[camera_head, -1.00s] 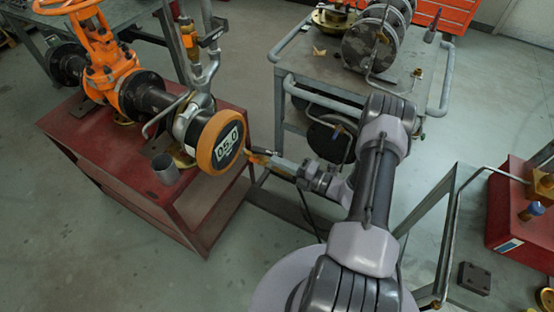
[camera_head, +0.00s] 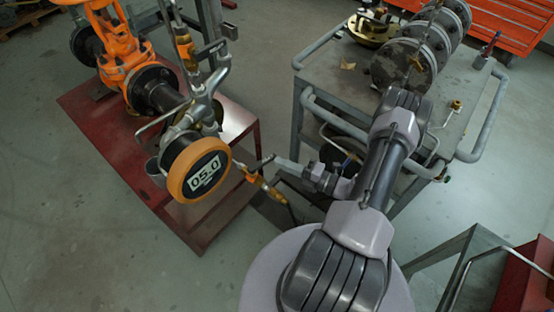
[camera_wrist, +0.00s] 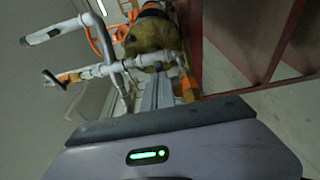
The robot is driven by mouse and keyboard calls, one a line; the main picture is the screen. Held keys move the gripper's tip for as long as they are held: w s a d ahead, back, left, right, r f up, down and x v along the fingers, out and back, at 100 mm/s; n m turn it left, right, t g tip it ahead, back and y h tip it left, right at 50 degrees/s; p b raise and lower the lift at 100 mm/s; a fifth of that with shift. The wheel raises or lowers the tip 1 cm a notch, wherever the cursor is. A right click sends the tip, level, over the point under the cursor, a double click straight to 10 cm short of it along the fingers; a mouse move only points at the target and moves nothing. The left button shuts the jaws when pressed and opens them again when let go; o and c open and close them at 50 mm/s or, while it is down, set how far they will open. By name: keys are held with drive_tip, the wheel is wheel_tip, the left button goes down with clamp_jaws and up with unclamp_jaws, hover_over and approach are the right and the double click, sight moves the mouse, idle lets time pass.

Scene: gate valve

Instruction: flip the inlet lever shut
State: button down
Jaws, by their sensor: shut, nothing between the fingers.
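Another brass valve (camera_head: 185,50) with a dark handle (camera_head: 211,48) is on the upright pipe above. No label shows which lever is the inlet one. My gripper (camera_head: 279,163) is shut and empty, its tip close to the lower lever; I cannot tell whether they touch. In the wrist view my gripper's grey fingers (camera_wrist: 158,92) point toward grey pipework (camera_wrist: 105,68) and orange-marked fittings.
An orange gate valve (camera_head: 125,60) and the gauge assembly stand on a red stand (camera_head: 95,120). A grey cart (camera_head: 345,70) with large flanged discs (camera_head: 410,58) is behind my arm. Another metal frame (camera_head: 470,250) is at lower right. The floor left of the red stand is clear.

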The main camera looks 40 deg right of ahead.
drive_tip(key=shift+s+a, duration=0.2)
drive_tip(key=shift+a, duration=0.1)
drive_tip(key=shift+s+d, duration=0.2)
drive_tip(key=shift+d, duration=0.1)
drive_tip(key=p+v, duration=0.3)
drive_tip(key=v, duration=1.4)
drive_tip(key=shift+w, duration=0.1)
